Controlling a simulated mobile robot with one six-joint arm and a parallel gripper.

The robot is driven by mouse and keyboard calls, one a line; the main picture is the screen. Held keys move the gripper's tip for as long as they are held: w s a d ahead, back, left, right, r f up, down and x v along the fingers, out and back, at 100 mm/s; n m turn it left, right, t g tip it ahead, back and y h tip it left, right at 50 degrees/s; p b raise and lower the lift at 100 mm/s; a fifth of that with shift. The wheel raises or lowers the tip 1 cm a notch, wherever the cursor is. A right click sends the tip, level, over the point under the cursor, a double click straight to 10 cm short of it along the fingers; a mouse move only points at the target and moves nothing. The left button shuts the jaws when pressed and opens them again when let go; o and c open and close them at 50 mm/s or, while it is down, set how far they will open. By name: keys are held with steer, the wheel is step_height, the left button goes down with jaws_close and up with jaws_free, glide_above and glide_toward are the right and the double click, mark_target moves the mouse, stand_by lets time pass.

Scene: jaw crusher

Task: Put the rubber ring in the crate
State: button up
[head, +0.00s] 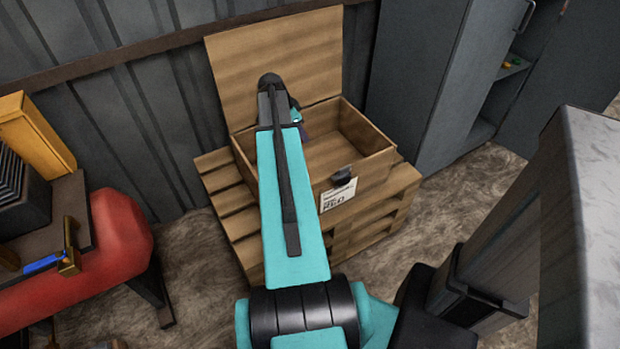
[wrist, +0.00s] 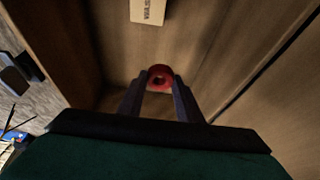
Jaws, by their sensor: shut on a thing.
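The wooden crate (head: 372,162) stands open on pallets, its lid (head: 230,75) tipped up at the back and a white label (head: 338,195) on its front. My arm reaches over the crate, and it hides most of my gripper in the head view. In the wrist view my gripper (wrist: 160,84) is shut on the red rubber ring (wrist: 160,72), which sits between the fingertips. The crate's wooden walls (wrist: 50,45) surround the view below the ring. I cannot tell how high the ring is above the crate floor.
A grey cabinet (head: 415,80) with an open door stands right of the crate. A red tank (head: 120,235) with a machine is at the left. A corrugated wall (head: 170,120) is behind. A grey-topped block (head: 590,200) is at the near right.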

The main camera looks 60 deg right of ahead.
steer(key=s+d+f+m, duration=0.2)
steer(key=s+d+f, duration=0.1)
steer(key=s, duration=0.3)
steer(key=s+d+f+m+g+y+b, duration=0.1)
steer(key=s+d+f+m, duration=0.1)
steer(key=s, duration=0.5)
step_height(320, 180, down, 2)
steer(key=shift+d+f+m+b, duration=0.15)
steer(key=shift+d+m+b, duration=0.15)
steer(key=shift+d, duration=0.3)
